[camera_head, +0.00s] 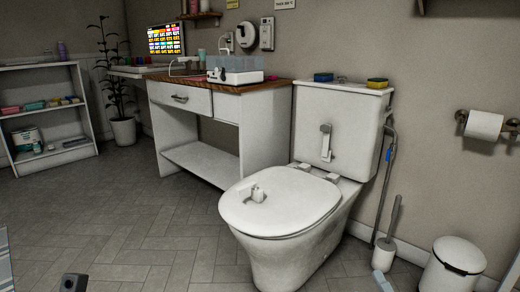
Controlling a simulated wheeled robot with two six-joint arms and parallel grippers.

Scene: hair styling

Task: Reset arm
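A small dark grey part (74,283) pokes up at the bottom left edge; it looks like part of my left arm or gripper, and the rest is cut off. A small pale and dark part (383,283) shows at the bottom edge right of the toilet; it may belong to my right arm, but I cannot tell. Neither gripper's pair of fingers can be made out, and nothing is seen held. The white toilet (290,215) has its lid down, with a small white piece (257,193) on the lid.
A sponge (377,83) and a blue item (323,77) lie on the cistern. A toilet brush (388,240) and a white bin (453,265) stand at right. A white desk (205,165) is behind, a shelf (45,110) at left. The tiled floor at front left is mostly clear.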

